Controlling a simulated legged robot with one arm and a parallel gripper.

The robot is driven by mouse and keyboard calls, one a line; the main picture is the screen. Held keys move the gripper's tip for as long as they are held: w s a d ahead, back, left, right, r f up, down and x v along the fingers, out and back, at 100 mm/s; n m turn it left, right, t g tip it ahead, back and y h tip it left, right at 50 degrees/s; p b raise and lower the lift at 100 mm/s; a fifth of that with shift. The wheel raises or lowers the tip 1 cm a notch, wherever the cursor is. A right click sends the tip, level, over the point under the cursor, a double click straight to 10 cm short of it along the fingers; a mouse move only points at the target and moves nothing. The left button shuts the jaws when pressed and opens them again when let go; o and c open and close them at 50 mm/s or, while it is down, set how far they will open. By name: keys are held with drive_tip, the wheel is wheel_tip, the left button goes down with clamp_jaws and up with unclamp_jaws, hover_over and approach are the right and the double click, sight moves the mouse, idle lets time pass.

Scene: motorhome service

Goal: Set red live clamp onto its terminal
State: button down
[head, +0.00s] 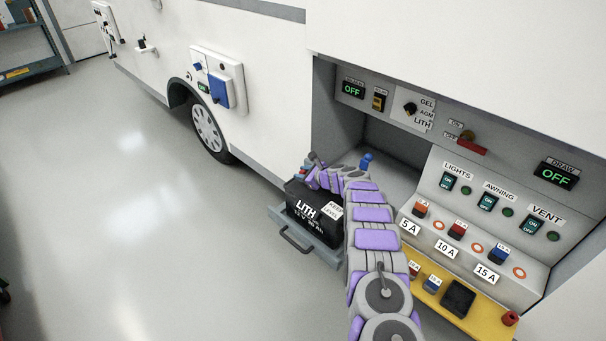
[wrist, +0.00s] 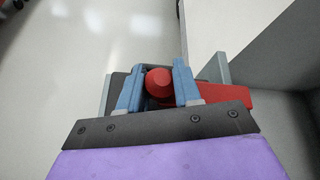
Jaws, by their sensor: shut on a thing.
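In the wrist view my gripper (wrist: 158,88) has its two blue fingers on either side of a round red knob, shut on the red live clamp (wrist: 158,81). A red arm of the clamp (wrist: 235,98) sticks out to the right behind the right finger. In the head view my arm reaches to the black LITH battery (head: 312,226), and the gripper end is at its far left top corner, mostly hidden by my arm. The battery's dark top shows behind the fingers in the wrist view. The terminal is hidden, so I cannot tell whether the clamp touches it.
The battery sits on a grey pull-out tray (head: 325,252) outside the bay. A blue knob-like piece (head: 366,161) stands beyond my arm. The switch panel (head: 485,205) and yellow fuse shelf (head: 479,313) lie to the right. Open floor (head: 130,210) is at the left.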

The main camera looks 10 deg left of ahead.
drive_tip(key=shift+s+f, duration=0.15)
drive_tip(key=shift+f, duration=0.25)
drive_tip(key=c, duration=0.8)
unclamp_jaws()
drive_tip(key=shift+f, duration=0.15)
drive_tip(key=shift+d, duration=0.1)
drive_tip(key=shift+d+r, duration=0.3)
drive_tip(key=shift+d, duration=0.05)
drive_tip(key=p+v, duration=0.2)
drive_tip(key=v, duration=1.4)
drive_tip(key=shift+r, duration=0.35)
drive_tip(key=shift+s+a, duration=0.15)
